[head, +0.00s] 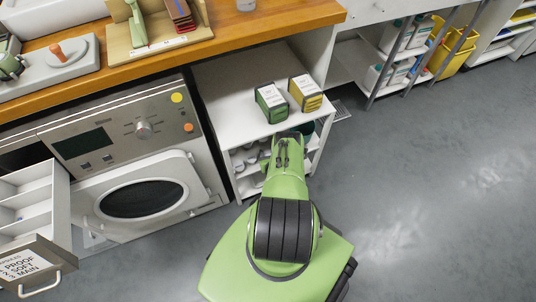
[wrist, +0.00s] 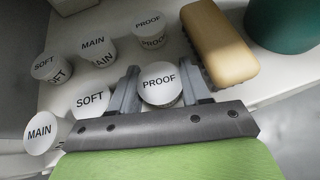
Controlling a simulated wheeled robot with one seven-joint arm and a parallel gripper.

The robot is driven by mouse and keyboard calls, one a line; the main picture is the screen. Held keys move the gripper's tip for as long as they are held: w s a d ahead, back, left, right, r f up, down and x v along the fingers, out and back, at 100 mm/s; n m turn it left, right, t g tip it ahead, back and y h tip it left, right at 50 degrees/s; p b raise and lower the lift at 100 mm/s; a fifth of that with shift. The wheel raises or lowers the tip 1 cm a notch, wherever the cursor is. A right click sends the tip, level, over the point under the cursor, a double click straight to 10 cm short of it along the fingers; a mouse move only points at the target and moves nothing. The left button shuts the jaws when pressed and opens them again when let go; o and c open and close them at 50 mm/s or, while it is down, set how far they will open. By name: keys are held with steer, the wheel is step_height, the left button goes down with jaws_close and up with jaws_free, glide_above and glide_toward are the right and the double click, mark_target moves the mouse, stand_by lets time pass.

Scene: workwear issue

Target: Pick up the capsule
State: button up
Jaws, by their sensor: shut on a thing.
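In the wrist view, my gripper (wrist: 161,78) is shut on a white round capsule marked PROOF (wrist: 160,88), with one finger on each side of it. Other white capsules stand around it: a second PROOF (wrist: 150,30), a MAIN (wrist: 95,47), a SOFT (wrist: 45,67), a SOFT (wrist: 92,98) touching or close to the left finger, and a MAIN (wrist: 40,132) at the lower left. In the head view my arm reaches into the shelf unit, and my gripper and the held capsule are hidden. I cannot tell whether the capsule is off the shelf.
A tan brush (wrist: 218,42) lies close right of my gripper, with a dark green round thing (wrist: 285,20) beyond. In the head view, green (head: 271,102) and yellow (head: 306,93) boxes stand on the white shelf top (head: 232,88). An open drawer (head: 35,215) is at left.

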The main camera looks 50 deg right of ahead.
steer(key=shift+r, duration=0.1)
steer(key=shift+s+r+p, duration=0.2)
steer(key=shift+r+p, duration=0.15)
steer(key=shift+p, duration=0.05)
steer(key=r+p, duration=0.1)
steer(key=r, duration=0.1)
steer(key=r+p, duration=0.1)
steer(key=r, duration=0.1)
steer(key=r+p, duration=0.2)
steer(key=shift+s+d+r, duration=0.2)
steer(key=shift+s+r, duration=0.1)
steer(key=s+d, duration=0.3)
steer(key=s, duration=0.6)
steer(key=s+d, duration=0.3)
steer(key=s, duration=0.6)
steer(key=shift+d+f+b, duration=0.2)
steer(key=shift+f+b, duration=0.05)
steer(key=shift+b, duration=0.1)
